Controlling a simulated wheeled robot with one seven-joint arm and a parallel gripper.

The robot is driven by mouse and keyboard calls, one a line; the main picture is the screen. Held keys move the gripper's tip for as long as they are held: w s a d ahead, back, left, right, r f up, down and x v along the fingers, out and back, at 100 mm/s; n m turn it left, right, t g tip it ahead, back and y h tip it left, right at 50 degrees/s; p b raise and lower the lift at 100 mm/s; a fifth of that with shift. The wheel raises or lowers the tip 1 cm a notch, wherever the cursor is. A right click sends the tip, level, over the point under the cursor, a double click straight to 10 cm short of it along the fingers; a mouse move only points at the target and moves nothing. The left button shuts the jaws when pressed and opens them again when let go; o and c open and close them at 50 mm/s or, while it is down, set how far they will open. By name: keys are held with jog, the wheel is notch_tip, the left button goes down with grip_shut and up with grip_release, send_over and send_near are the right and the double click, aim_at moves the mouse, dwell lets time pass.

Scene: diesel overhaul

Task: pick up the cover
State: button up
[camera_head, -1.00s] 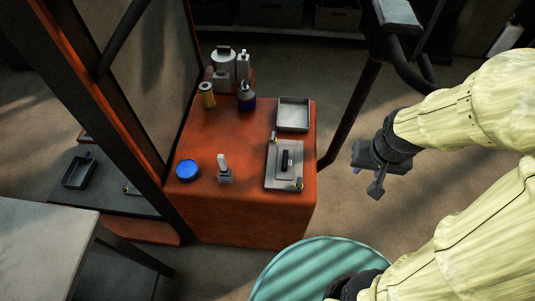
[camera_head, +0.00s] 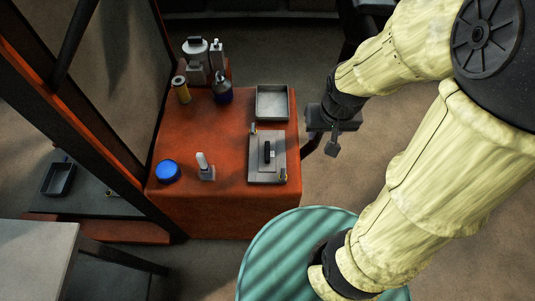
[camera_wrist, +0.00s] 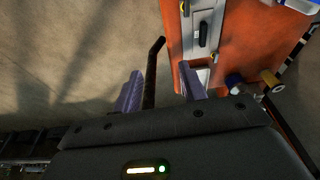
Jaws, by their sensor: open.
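The cover appears to be the flat grey plate (camera_head: 259,172) with a black bar handle, lying on top of the orange cabinet (camera_head: 215,215). In the wrist view the plate (camera_wrist: 217,20) shows at the top right, partly cut off by the frame's edge. My gripper (camera_head: 326,140) is open and empty, to the right of the cabinet and apart from the plate. In the wrist view its two fingers (camera_wrist: 160,88) stand apart, with the floor and a dark bar between them.
A grey tray (camera_head: 272,104) lies behind the plate. A blue round lid (camera_head: 167,171) and a small grey, white-topped item (camera_head: 206,170) are to its left. A teal ribbed drum top (camera_head: 285,250) is in front.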

jog(key=w+a+f+g+b, duration=0.2)
jog(key=w+a+f+b, duration=0.1)
jog(key=w+a+f, duration=0.5)
jog(key=w+a, duration=0.3)
jog(key=a, duration=0.2)
jog(key=shift+w+f+g, duration=0.3)
jog(key=shift+w+f, duration=0.05)
jog(key=shift+w, duration=0.05)
jog(key=p, duration=0.1)
send_over(268, 149)
notch_tip(268, 149, down, 12)
jog(key=shift+f, duration=0.1)
